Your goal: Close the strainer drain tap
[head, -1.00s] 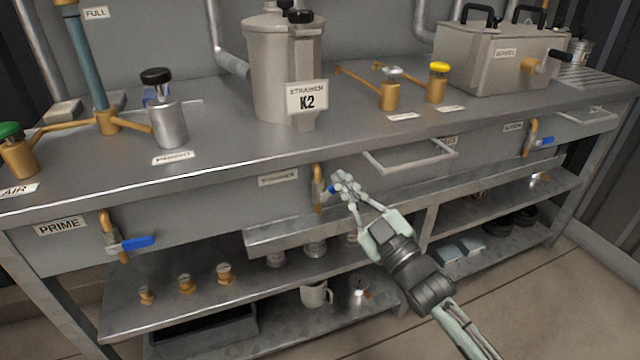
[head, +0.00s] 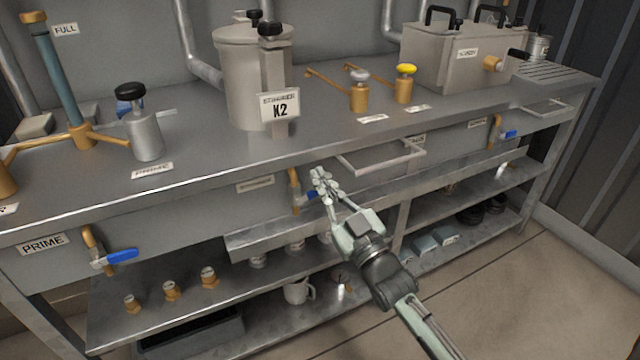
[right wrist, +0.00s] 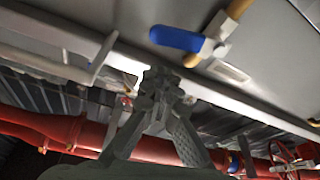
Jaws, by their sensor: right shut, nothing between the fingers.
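The strainer drain tap (head: 294,188) is a brass tap on the bench's front panel, below the grey strainer pot marked K2 (head: 279,107). Its blue lever, partly hidden by my fingers in the head view, shows clearly in the right wrist view (right wrist: 178,39). There the lever lies across the line of the brass pipe (right wrist: 236,10). My right gripper (head: 321,178) is shut and empty, just right of the tap. In the right wrist view my fingers (right wrist: 160,85) appear below the lever with a small gap. My left gripper is not in view.
A similar tap with a blue lever (head: 121,257) is under the PRIME label at left, another (head: 508,133) at far right. The floor in front is clear.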

